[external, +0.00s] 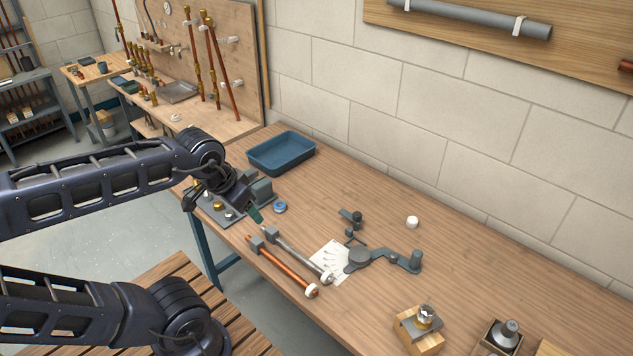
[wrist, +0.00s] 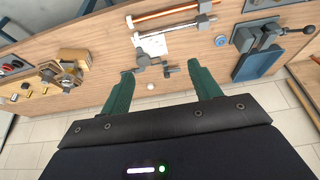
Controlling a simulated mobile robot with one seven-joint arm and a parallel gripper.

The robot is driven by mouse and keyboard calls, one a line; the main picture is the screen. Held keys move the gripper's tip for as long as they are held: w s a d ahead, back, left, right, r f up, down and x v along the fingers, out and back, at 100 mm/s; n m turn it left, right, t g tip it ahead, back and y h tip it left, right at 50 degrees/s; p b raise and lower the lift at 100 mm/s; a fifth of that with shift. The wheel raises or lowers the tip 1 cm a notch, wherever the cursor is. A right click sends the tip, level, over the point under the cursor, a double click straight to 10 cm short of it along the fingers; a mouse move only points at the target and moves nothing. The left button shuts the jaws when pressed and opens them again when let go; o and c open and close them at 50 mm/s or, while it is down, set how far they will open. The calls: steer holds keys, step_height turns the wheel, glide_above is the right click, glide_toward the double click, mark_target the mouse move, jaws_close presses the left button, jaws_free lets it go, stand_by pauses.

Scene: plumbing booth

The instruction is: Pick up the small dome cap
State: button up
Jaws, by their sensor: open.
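The small white dome cap (external: 412,222) sits on the wooden workbench, behind the grey jointed arm fixture and toward the wall. In the wrist view the cap (wrist: 151,87) shows as a small white spot beyond and between my fingers. My gripper (wrist: 160,74) is open, with two green fingers spread and nothing between them. In the external view a green fingertip of my gripper (external: 254,214) shows near the vise, well to the left of the cap and apart from it. The rest of the gripper is partly hidden by my wrist.
A grey jointed fixture (external: 360,259) stands near the cap. A copper pipe (external: 283,268) and a grey pipe lie left of a white sheet (external: 326,253). A blue tray (external: 282,152) and blue ring (external: 280,207) are farther left. A wooden block (external: 420,331) stands front right. Bench right of the cap is clear.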

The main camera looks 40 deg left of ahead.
steer(key=w+r+m, duration=0.2)
steer(key=w+r, duration=0.1)
steer(key=w, duration=0.5)
steer(key=m+g, duration=0.5)
steer(key=m, duration=0.9)
glide_above(413, 218)
step_height(413, 218, down, 27)
step_height(413, 218, down, 10)
steer(key=shift+w+r, duration=0.1)
steer(key=shift+c, duration=0.2)
steer(key=c, duration=1)
